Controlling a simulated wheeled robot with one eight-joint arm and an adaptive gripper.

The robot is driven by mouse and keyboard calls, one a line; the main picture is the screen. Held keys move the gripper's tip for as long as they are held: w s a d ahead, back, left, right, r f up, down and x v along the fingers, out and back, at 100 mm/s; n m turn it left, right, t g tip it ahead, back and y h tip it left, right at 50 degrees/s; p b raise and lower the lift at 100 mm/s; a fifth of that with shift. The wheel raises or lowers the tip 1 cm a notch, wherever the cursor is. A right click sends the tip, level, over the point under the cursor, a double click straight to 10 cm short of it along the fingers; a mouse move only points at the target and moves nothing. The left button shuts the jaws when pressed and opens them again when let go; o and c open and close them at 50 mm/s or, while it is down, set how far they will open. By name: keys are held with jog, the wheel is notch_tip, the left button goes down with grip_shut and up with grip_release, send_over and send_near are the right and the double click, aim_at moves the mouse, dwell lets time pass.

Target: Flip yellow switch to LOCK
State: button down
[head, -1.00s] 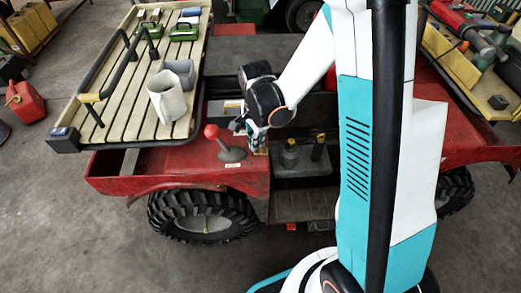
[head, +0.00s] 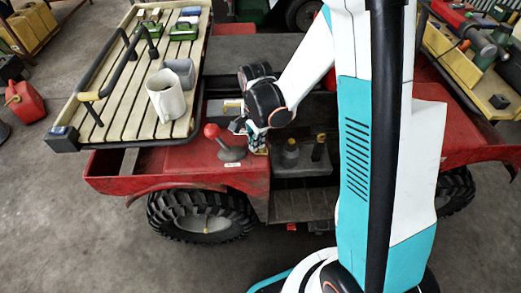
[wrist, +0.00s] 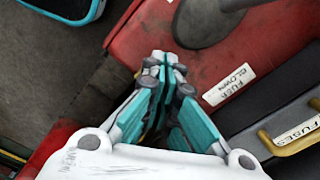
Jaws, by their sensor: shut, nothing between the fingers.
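My gripper (head: 257,146) is shut and empty, pointing down over the red vehicle body beside the red-knobbed lever. In the wrist view its closed fingertips (wrist: 164,66) are just above the red panel edge. A small yellow patch shows under the gripper in the head view, and another between its fingers in the wrist view. I cannot tell whether this is the yellow switch, as the fingers hide most of it. No LOCK marking is readable.
The red-knobbed lever (head: 212,132) stands close left of my gripper; its grey boot (wrist: 207,18) is near the fingertips. A black lever with a yellow top (head: 318,147) stands right.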

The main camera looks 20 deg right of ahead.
jog(key=shift+f+b, duration=0.55)
jog(key=shift+f, duration=0.15)
jog(key=shift+r, duration=0.1)
dwell(0.4)
jog(key=shift+r+p, duration=2.4)
jog(key=shift+r, duration=1.05)
